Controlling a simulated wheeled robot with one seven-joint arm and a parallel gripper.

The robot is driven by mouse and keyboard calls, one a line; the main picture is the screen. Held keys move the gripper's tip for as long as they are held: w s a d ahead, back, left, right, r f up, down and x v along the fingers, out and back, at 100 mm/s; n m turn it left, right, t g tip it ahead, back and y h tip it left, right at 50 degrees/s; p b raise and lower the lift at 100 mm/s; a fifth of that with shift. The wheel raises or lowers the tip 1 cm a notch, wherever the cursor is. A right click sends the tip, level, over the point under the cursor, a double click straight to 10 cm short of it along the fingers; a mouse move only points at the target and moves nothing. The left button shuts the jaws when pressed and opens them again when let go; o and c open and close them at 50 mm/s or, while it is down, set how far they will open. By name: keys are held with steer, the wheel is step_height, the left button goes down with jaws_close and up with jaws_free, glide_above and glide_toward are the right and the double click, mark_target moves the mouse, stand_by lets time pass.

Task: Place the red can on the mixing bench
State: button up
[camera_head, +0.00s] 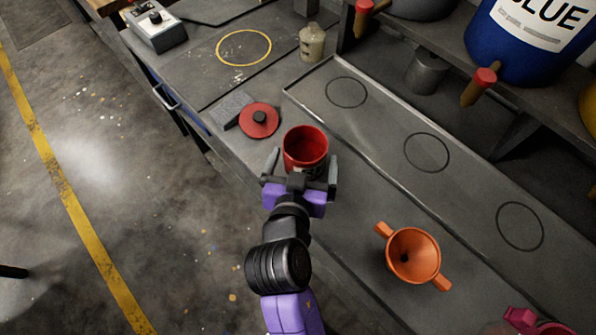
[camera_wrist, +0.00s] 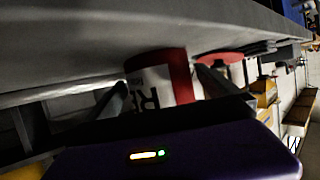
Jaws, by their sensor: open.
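The red can (camera_head: 306,147) stands upright and open-topped on the grey bench (camera_head: 340,215). In the wrist view the red can (camera_wrist: 172,75) shows a white label with part of a dark letter, and it lies between and ahead of the fingers. My gripper (camera_head: 301,165) is open, with one finger to each side of the can. The head view does not show whether the fingers touch it. The can's lower part is hidden behind my gripper. I cannot tell which surface is the mixing bench.
A red lid-like disc (camera_head: 259,120) lies left of the can beside a grey block (camera_head: 231,109). An orange funnel (camera_head: 413,254) is at the right. A tray (camera_head: 388,137) with drawn circles runs behind.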

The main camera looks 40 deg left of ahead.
steer(key=b+v, duration=0.1)
steer(key=v, duration=0.9)
steer(key=shift+s+d, duration=0.1)
steer(key=shift+s, duration=0.1)
